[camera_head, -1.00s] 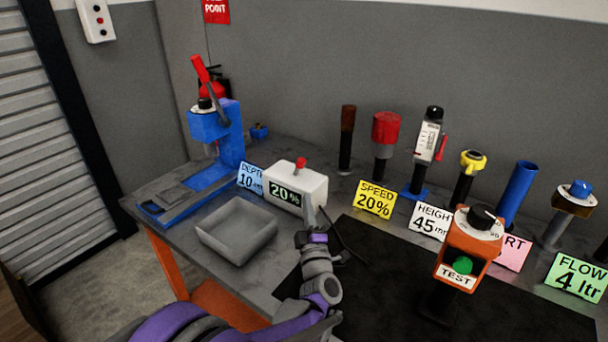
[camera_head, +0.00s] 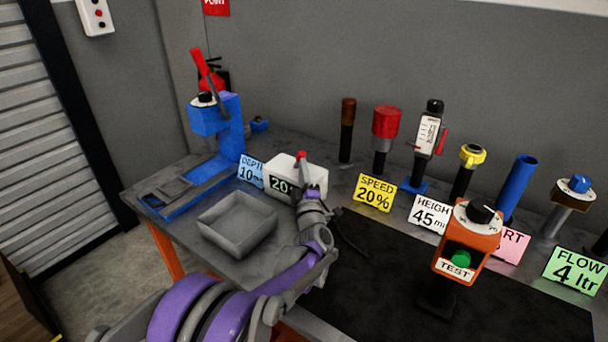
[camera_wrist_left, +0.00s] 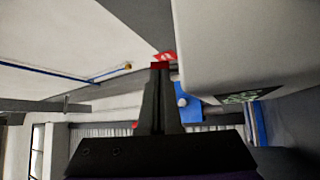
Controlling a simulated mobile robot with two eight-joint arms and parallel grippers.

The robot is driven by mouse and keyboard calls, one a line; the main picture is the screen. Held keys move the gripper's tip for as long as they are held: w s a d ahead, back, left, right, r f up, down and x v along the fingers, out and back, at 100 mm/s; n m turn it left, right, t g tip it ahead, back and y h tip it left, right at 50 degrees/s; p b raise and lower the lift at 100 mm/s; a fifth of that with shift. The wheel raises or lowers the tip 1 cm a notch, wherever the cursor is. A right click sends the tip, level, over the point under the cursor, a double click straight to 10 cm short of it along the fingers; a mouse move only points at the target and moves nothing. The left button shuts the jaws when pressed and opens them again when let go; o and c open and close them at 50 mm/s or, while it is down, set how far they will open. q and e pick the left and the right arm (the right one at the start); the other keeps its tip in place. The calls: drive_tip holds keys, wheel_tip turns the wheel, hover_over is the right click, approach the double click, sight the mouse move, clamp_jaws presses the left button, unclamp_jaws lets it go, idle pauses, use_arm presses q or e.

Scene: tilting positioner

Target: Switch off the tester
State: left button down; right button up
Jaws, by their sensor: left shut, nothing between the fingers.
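An orange unit labelled TEST (camera_head: 453,258) stands on the dark mat at the right in the head view. It has a green button (camera_head: 461,257) on its front and a black knob (camera_head: 478,212) on a white dial on top. My left gripper (camera_head: 303,170) is shut and empty, in front of a white box (camera_head: 277,172) with a percentage display. Its fingers cover part of that box and its display. A red knob (camera_head: 301,155) shows just beyond the fingertips. In the left wrist view the shut fingers (camera_wrist_left: 159,70) point up, with the white box on the right. My right gripper is not in view.
A grey open tray (camera_head: 238,222) lies left of my left arm. A blue press (camera_head: 215,120) stands at the back left. Several tools and a yellow SPEED card (camera_head: 374,194) line the back. The dark mat (camera_head: 380,285) is mostly clear.

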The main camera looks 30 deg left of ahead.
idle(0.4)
use_arm(q)
drive_tip(key=shift+a+r+n+p, duration=0.1)
drive_tip(key=shift+r+n+p, duration=0.05)
drive_tip(key=shift+n+p, duration=0.2)
drive_tip(key=shift+a+r+n+g, duration=0.1)
drive_tip(key=shift+r+n+g, duration=0.15)
drive_tip(key=shift+g, duration=0.15)
drive_tip(key=shift+a+r+n+g+h+p, duration=0.5)
drive_tip(key=shift+n+g+p, duration=0.2)
drive_tip(key=shift+n+p, duration=0.35)
drive_tip(key=shift+w+a+r+n+g+h+p, duration=0.1)
drive_tip(key=shift+a+r+n+g+h+p, duration=0.2)
drive_tip(key=shift+a+n+g+h+p, duration=0.5)
drive_tip(key=shift+a, duration=0.1)
